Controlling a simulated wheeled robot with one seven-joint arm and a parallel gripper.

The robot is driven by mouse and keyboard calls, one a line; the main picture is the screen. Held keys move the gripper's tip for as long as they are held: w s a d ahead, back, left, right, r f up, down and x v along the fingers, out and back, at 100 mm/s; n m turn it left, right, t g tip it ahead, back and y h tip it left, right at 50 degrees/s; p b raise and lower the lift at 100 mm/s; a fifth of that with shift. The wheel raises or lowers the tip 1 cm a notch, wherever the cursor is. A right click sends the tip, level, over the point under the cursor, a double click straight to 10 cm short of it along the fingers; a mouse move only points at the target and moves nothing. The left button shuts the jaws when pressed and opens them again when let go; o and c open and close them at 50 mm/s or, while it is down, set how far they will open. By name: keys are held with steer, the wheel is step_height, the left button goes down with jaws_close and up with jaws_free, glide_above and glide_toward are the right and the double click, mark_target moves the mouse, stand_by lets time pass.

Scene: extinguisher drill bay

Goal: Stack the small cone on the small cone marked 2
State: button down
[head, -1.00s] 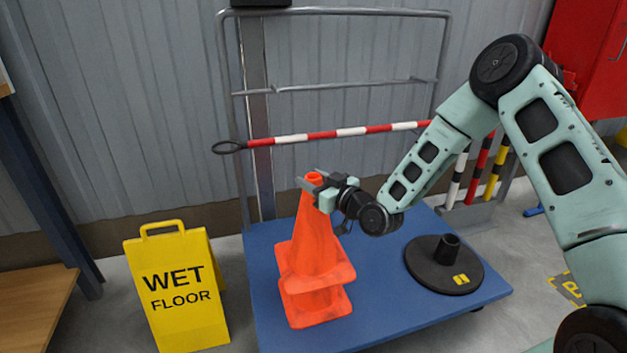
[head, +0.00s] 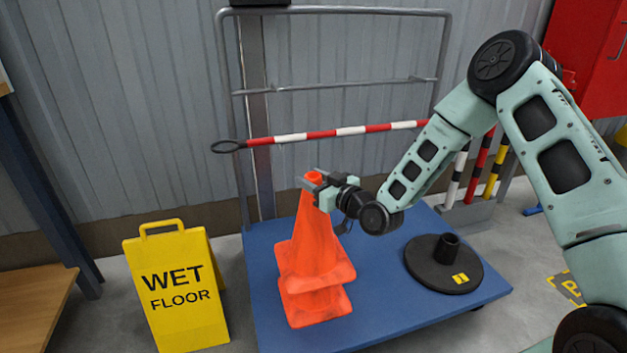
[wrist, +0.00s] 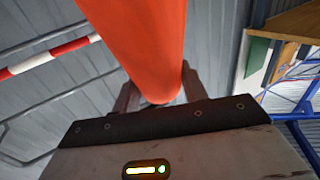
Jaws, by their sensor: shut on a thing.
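My gripper (head: 318,184) is shut on the upper part of an orange small cone (head: 312,235). This cone sits over a second orange cone (head: 318,305), nested or nearly so, and only the lower one's base and bottom edge show. Whether the upper cone rests fully on the lower one I cannot tell. No number mark shows on the lower cone. In the wrist view the held cone (wrist: 140,40) runs between the two fingers (wrist: 158,92).
The cones stand on a blue platform cart (head: 385,270) with a grey rail frame. A black round base (head: 425,272) with a yellow label stands right of them. A striped bar (head: 350,131) crosses behind. A yellow wet-floor sign (head: 178,290) stands left.

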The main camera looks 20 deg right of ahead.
steer(key=shift+f+b, duration=5.1)
steer(key=shift+f, duration=1.7)
steer(key=c, duration=0.7)
jaws_free()
